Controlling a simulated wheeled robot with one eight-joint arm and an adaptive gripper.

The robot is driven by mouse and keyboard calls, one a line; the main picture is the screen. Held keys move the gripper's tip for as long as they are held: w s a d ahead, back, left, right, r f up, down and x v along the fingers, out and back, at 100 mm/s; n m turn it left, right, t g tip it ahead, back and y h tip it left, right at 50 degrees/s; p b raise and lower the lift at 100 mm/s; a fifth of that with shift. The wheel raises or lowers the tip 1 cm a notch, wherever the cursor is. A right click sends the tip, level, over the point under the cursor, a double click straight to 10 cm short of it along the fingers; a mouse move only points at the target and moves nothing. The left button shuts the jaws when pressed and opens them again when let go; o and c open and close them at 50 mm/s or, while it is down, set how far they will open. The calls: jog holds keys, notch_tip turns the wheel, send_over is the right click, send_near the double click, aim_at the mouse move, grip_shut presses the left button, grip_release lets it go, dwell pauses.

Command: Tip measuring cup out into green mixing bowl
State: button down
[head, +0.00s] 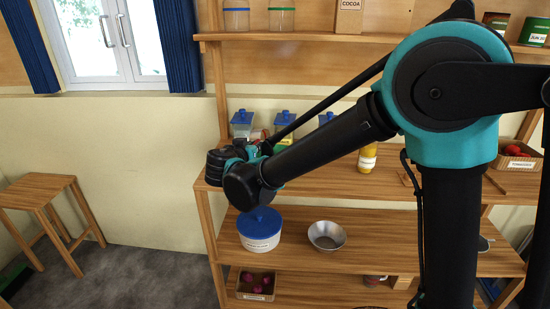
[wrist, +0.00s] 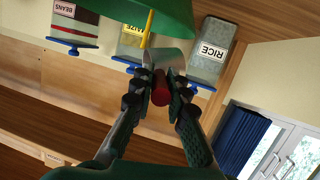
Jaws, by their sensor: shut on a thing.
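In the wrist view my gripper (wrist: 162,84) is shut on the red handle of the measuring cup (wrist: 170,57). The cup's grey metal body extends past the fingertips. The wrist picture is turned over, with the jar labels upside down. The green mixing bowl (wrist: 150,14) fills part of the upper edge, close to the cup and cut off by the frame. A thin yellow strip shows in front of the bowl, and I cannot tell what it is. The cup's inside is hidden.
Behind the bowl are blue-lidded jars: beans (wrist: 75,25), maize (wrist: 130,40) and rice (wrist: 209,50). On the shelf below are a blue-lidded tub (head: 260,230) and a metal bowl (head: 326,235). A yellow bottle (head: 367,158) stands on the counter. A stool (head: 40,190) is left.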

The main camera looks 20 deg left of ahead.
jog(key=shift+s+d+m, duration=0.2)
jog(key=shift+d+m, duration=0.5)
jog(key=shift+d, duration=0.15)
dwell(0.4)
jog(key=shift+s+d+m+t+y, duration=0.1)
jog(key=shift+d+m+t+y, duration=0.3)
jog(key=shift+m, duration=0.45)
jog(key=shift+d+m+t+y, duration=0.15)
jog(key=shift+m+t+y, duration=0.3)
jog(key=shift+m, duration=0.4)
dwell(1.7)
jog(key=n, duration=0.1)
jog(key=a+n+g+h, duration=0.1)
jog(key=n, duration=0.1)
jog(key=shift+w+a+n+g+h, duration=0.2)
jog(key=shift+a+n+h, duration=0.05)
jog(key=shift+a+n, duration=0.25)
jog(key=shift+w+a+n+g+h, duration=0.2)
jog(key=shift+a+n, duration=0.2)
jog(key=shift+a, duration=0.2)
jog(key=shift+a+r+n+h, duration=0.2)
jog(key=shift+r+n+h, duration=0.1)
jog(key=shift+r+n, duration=0.45)
jog(key=w+a+f+n+g+h, duration=0.1)
jog(key=a+f+n+h, duration=0.3)
jog(key=a+n, duration=0.4)
jog(key=shift+w+a+f+n+g+h+b, duration=0.15)
jog(key=shift+w+a+n+g+h+b, duration=0.2)
jog(key=shift+h, duration=0.45)
